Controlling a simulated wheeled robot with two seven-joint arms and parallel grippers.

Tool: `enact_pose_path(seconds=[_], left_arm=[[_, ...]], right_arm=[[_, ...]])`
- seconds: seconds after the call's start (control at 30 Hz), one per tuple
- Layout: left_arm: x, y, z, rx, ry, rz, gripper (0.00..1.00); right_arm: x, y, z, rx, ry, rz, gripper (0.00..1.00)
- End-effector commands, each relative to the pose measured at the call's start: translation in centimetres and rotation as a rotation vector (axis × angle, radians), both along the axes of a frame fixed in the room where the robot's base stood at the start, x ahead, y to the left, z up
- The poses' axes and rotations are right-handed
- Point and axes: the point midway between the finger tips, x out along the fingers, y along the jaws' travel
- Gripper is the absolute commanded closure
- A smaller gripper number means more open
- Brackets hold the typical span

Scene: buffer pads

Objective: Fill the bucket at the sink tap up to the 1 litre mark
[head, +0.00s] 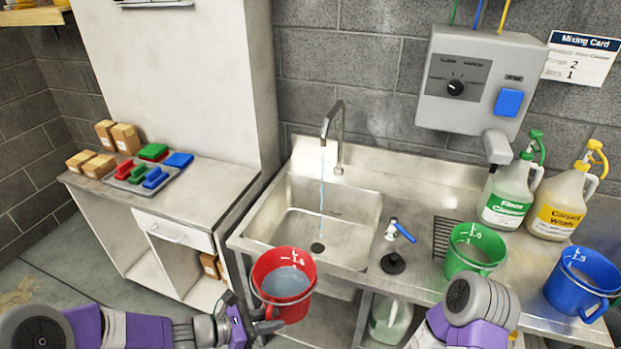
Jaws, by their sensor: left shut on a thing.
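A red bucket (294,311) hangs in front of the sink's front edge, tilted slightly, with greyish water inside. White marks show on its inner wall above the water, too small to read surely. My left gripper (262,325) is shut on the bucket at its lower left side. The sink (281,225) is steel, with a dark drain. The tap (336,128) stands behind it, and a thin stream of water falls from it into the sink. The bucket is apart from the stream. My right arm shows at the lower right, but its gripper is out of view.
On the right counter stand a blue valve handle (405,233), a green bucket (474,250), a blue bucket (583,279), a green-labelled jug (507,205) and a yellow-labelled jug (562,215). A dispenser (478,80) hangs above. A left cabinet (205,207) holds pads and boxes.

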Motion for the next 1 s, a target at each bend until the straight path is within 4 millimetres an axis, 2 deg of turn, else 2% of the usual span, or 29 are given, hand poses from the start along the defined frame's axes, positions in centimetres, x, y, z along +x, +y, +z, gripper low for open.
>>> enact_pose_path(seconds=[0.2,0.4,0.87,1.0], left_arm=[[3.0,4.9,-3.0,-0.002,-0.005,0.095,1.0],[4.1,7.4,-4.7,0.001,-0.009,0.14,1.0],[4.2,7.8,-4.9,0.002,-0.009,0.147,1.0],[4.3,7.8,-4.2,0.005,-0.012,0.145,1.0]], right_arm=[[0.0,0.0,0.0,0.0,0.0,0.0,1.0],[0.0,0.0,0.0,0.0,0.0,0.0,1.0],[0.0,0.0,0.0,0.0,0.0,0.0,1.0],[0.0,0.0,0.0,0.0,0.0,0.0,1.0]])
